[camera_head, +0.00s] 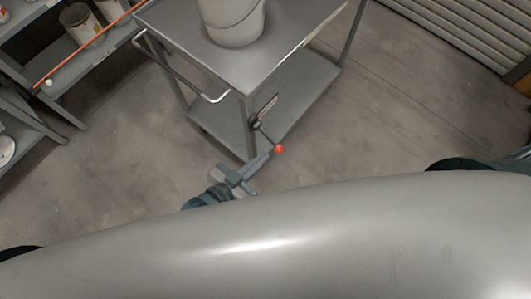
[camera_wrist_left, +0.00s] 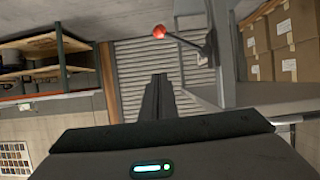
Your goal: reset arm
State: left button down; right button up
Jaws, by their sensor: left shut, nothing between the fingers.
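My left gripper (camera_head: 262,161) shows in the head view just beyond my grey body, low over the floor near the cart's front leg. In the left wrist view its two dark fingers (camera_wrist_left: 158,98) are together with nothing between them. A lever with a red knob (camera_head: 279,149) is by the cart's front leg, close to the fingertips in the head view. The red knob also shows in the left wrist view (camera_wrist_left: 158,32), apart from the fingers. My right gripper is not in view.
A grey two-tier cart (camera_head: 275,62) stands ahead with a white bucket (camera_head: 234,22) on top. Shelves with cans (camera_head: 80,22) and an orange rod (camera_head: 85,45) are at the left. A ribbed shutter (camera_head: 470,30) is at the back right. The floor (camera_head: 400,100) right of the cart is clear. Cardboard boxes (camera_wrist_left: 291,27) show in the wrist view.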

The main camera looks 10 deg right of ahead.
pick_arm(q)
jog(key=shift+a, duration=0.15)
dwell(0.5)
jog(key=s+a+f+n+g+y, duration=0.1)
jog(key=a+f+y, duration=0.1)
jog(key=a+f, duration=0.6)
jog(key=s+a+f+n+y, duration=0.1)
jog(key=a+f+n+y, duration=0.3)
jog(key=f, duration=0.8)
jog(key=s+a+f+m+g+y, duration=0.1)
jog(key=a+f, duration=0.6)
jog(key=f, duration=0.3)
jog(key=s+a+f+n+g+y, duration=0.1)
jog(key=s+a+f, duration=0.2)
jog(key=s, duration=0.5)
jog(key=s+a+f+n+g+y, duration=0.1)
jog(key=s+a+f, duration=0.3)
jog(key=s, duration=0.5)
jog(key=s+a+f+n+g+y, duration=0.1)
jog(key=s+a+f+g, duration=0.2)
jog(key=s+f, duration=0.4)
jog(key=shift+s+a+f+n+y, duration=0.15)
jog(key=shift+s+a+n+y, duration=0.3)
jog(key=shift+s, duration=0.45)
jog(key=shift+w+a, duration=0.15)
